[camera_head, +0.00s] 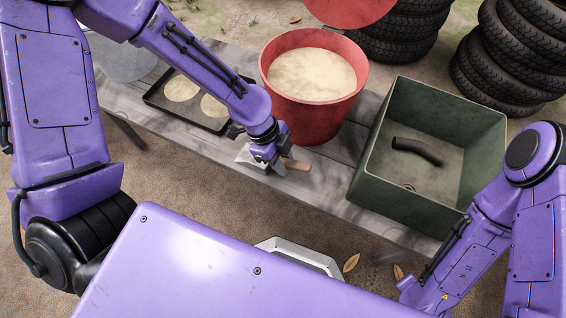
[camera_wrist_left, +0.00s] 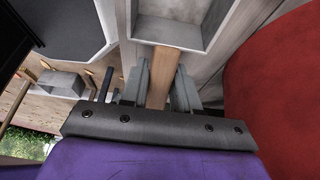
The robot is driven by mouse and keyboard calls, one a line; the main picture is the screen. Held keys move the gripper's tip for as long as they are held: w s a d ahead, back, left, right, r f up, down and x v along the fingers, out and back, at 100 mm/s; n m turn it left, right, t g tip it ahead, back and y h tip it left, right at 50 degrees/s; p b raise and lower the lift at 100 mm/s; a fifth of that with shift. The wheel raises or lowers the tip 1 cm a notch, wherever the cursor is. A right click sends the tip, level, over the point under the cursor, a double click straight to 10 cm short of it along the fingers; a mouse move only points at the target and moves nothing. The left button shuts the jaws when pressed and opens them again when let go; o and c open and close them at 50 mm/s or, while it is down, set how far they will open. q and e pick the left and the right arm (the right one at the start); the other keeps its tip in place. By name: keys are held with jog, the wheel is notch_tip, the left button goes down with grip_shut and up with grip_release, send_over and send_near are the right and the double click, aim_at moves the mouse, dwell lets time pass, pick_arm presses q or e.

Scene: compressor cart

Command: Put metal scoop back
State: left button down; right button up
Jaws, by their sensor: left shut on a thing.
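The metal scoop has a grey boxy pan (camera_head: 246,159) and a light wooden handle (camera_head: 298,165). My left gripper (camera_head: 268,165) is shut on the wooden handle, with the pan to its left and the handle end sticking out to the right. The left wrist view shows the handle (camera_wrist_left: 163,70) between the two fingers and the pan (camera_wrist_left: 190,20) beyond them. The scoop is over the front part of the plank bench, in front of the red bucket (camera_head: 312,116); whether it touches the wood is unclear. My right gripper is out of view.
The bucket holds pale grainy material (camera_head: 312,75). A black tray (camera_head: 158,102) with pale round discs lies left on the bench (camera_head: 335,185). A green bin (camera_head: 408,193) with a dark curved hose (camera_head: 418,151) stands right. Tyre stacks (camera_head: 515,50) stand behind.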

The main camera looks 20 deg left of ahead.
pick_arm(q)
jog(key=shift+r, duration=0.1)
jog(key=c, duration=0.8)
grip_release()
jog(key=p+v, duration=0.5)
jog(key=v, duration=0.7)
jog(key=shift+p, duration=0.3)
